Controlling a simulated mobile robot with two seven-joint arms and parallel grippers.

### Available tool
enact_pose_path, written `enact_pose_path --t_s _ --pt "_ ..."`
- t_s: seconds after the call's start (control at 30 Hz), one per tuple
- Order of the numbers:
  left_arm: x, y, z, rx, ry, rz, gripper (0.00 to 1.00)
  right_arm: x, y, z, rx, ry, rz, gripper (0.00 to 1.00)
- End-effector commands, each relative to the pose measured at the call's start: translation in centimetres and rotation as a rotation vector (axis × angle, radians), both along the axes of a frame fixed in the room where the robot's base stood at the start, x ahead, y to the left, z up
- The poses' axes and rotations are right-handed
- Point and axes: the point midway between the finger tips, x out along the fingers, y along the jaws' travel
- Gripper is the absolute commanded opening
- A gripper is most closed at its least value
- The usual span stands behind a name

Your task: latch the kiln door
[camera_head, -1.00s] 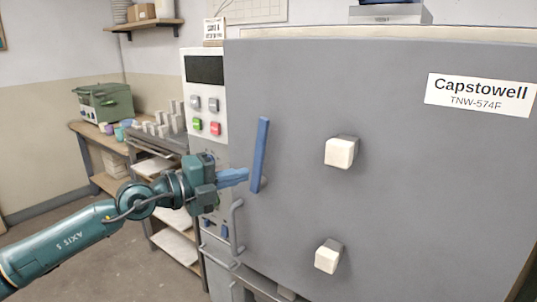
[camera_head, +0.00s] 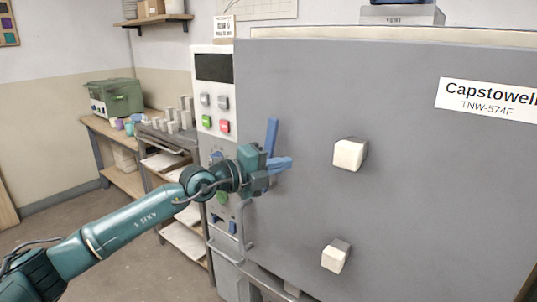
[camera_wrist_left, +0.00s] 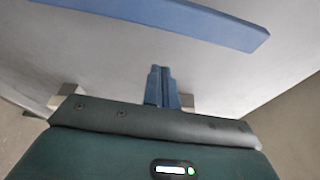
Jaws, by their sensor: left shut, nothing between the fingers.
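The grey kiln door (camera_head: 420,200) fills the right of the head view. Its blue latch handle (camera_head: 271,134) stands almost upright near the door's left edge. My left gripper (camera_head: 287,163) is shut and empty, with its blue fingers pointing right across the lower part of the handle and hiding it. In the left wrist view the shut fingers (camera_wrist_left: 161,85) point at the grey door, and the blue handle (camera_wrist_left: 190,16) crosses the top of the picture, apart from the fingertips. Whether the gripper touches the handle lower down is hidden. My right gripper is not in view.
Two white blocks (camera_head: 349,155) and (camera_head: 334,257) stick out of the door. A control panel (camera_head: 213,95) with buttons is left of the door, and a grey bar handle (camera_head: 242,232) is below my gripper. A rack (camera_head: 168,142) and bench with a green machine (camera_head: 115,97) stand left.

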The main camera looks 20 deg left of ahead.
Motion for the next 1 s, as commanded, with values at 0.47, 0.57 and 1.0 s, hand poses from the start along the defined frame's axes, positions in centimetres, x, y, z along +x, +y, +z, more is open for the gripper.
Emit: enact_pose_path --t_s 0.47,0.57,1.0 --pt "1.8 3.3 0.5 0.001 0.001 0.0 0.0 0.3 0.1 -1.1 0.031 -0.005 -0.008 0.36" --pt "1.8 3.4 0.6 0.001 0.0 0.0 0.0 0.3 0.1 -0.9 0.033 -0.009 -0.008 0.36" --pt "1.9 3.6 0.8 -0.023 0.008 0.0 0.0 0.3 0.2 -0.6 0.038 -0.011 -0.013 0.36"
